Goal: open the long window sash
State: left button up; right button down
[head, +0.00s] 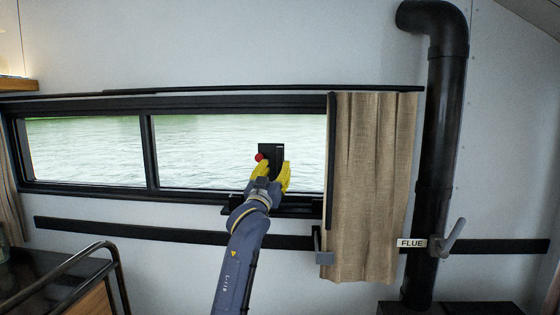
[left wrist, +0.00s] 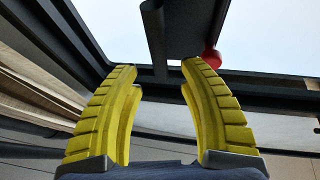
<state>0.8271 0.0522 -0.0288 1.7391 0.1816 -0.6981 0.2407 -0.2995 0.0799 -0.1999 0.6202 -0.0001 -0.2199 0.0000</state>
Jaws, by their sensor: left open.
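The long window sash (head: 238,105) is a dark frame around two panes with water outside. A black plate (head: 267,149) with a red knob (head: 259,157) stands near the lower right of the right pane. My left gripper (head: 273,167) is at this plate, its yellow fingers open and partly covering it. In the left wrist view the fingers (left wrist: 158,70) are apart, with the dark plate (left wrist: 195,25) and a bar-like grip (left wrist: 153,35) beyond their tips. The red knob (left wrist: 211,58) shows by the right fingertip. I cannot tell whether the fingers touch anything. My right gripper is not in view.
A beige curtain (head: 370,180) hangs right of the panes. A black flue pipe (head: 444,150) stands farther right, with a grey lever (head: 452,238) and a FLUE label (head: 411,243). A dark wall rail (head: 130,231) runs below the window. A black tube rail (head: 60,266) is at lower left.

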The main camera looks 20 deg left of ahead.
aim_at(279, 161)
pick_arm(q)
jog(key=shift+x, duration=2.6)
jog(key=shift+o, duration=0.2)
grip_shut()
